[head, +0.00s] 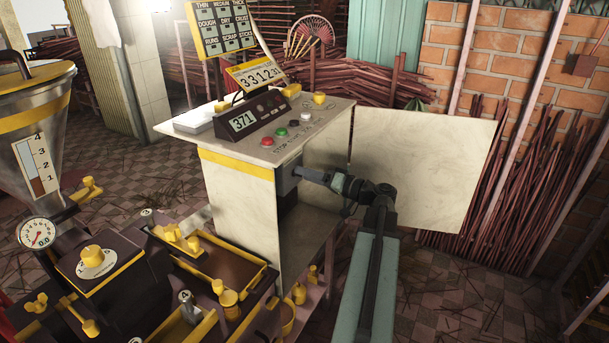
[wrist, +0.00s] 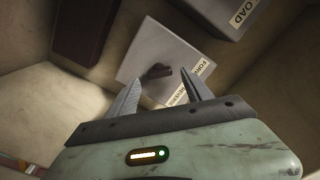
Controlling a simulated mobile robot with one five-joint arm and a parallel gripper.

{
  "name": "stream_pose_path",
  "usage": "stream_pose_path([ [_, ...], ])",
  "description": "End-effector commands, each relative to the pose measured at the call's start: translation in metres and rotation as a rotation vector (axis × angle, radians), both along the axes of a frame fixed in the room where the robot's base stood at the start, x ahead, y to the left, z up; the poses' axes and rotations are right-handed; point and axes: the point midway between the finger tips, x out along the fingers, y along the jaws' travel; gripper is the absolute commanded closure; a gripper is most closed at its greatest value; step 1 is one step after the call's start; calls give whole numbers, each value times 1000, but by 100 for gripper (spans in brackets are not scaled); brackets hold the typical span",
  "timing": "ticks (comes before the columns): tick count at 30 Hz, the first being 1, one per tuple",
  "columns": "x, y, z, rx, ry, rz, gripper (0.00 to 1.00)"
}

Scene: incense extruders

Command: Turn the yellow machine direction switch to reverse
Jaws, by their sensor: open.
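In the wrist view, a grey switch box (wrist: 140,48) is mounted inside a beige cabinet and carries a small dark knob (wrist: 159,71), the direction switch. A label (wrist: 181,96) beside it is partly hidden by my gripper; part of "FORWARD" and "REVERSE" can be made out. My gripper (wrist: 162,76) is open, with its fingers pointing at the box and the knob between and just beyond the tips. I cannot tell whether they touch it. In the head view, my gripper (head: 298,172) reaches into the open side of the yellow-striped cabinet (head: 236,200); the switch is hidden there.
The cabinet's open door (head: 425,170) stands to the right of my arm. A second grey box (wrist: 218,15) labelled "LOAD" and a dark box (wrist: 85,28) are near the switch. A yellow-trimmed machine (head: 95,262) stands at left.

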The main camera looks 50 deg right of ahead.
Motion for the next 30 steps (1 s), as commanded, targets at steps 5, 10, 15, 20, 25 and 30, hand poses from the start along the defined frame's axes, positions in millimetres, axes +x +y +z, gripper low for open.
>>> stream_pose_path([
  [5, 9, 3, 0, 0, 0, 0, 42],
  [10, 9, 3, 0, 0, 0, 1, 42],
  [15, 9, 3, 0, 0, 0, 1, 89],
  [20, 10, 4, 0, 2, 1, 5, 100],
  [25, 10, 4, 0, 26, 6, 3, 100],
  [30, 10, 4, -1, 101, 26, 3, 100],
])
